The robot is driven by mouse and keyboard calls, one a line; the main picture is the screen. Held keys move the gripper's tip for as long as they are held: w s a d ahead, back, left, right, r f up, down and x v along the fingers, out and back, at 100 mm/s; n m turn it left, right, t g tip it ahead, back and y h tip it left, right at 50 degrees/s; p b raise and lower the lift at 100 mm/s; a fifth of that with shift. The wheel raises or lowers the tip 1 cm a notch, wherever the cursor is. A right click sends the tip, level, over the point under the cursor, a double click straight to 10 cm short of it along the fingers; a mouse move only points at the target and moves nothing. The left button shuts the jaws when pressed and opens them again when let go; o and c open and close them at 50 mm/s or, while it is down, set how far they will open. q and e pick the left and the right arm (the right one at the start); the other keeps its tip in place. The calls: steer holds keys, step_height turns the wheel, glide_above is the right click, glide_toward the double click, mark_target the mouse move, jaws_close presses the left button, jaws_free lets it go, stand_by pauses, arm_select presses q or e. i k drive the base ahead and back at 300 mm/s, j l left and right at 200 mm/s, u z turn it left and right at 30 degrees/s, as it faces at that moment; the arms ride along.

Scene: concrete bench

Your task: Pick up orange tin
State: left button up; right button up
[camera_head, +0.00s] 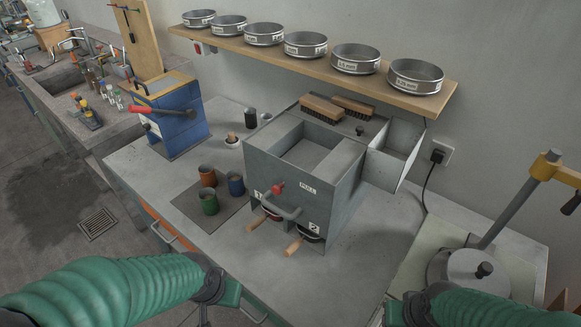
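The orange tin (207,176) is a small open-topped cup standing upright on a dark grey mat (187,204) on the bench. A green tin (209,203) stands just in front of it and a blue tin (236,185) to its right. My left gripper (222,292) is at the bottom of the view, in front of the bench and well short of the tins. My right gripper (405,307) is at the bottom right, far from the orange tin. The fingers of both grippers are not clear enough to tell open from shut.
A grey metal box (339,190) with wooden-handled scoops stands right of the tins. A blue machine (173,120) with a red handle is behind them at left. A wall shelf (320,66) holds several sieves. Bench in front of the mat is clear.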

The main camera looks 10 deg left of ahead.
mark_target(208, 177)
steer(key=j+z, duration=0.2)
steer(key=z, duration=0.55)
steer(key=k+j+z, duration=0.15)
steer(key=j, duration=0.25)
steer(key=k+j+z, duration=0.15)
steer(key=j, duration=0.25)
steer(key=k+j+z, duration=0.1)
steer(key=j, duration=0.25)
steer(key=k+j+z, duration=0.15)
steer(key=j, duration=0.25)
steer(key=k+j+z, duration=0.15)
steer(key=j, duration=0.9)
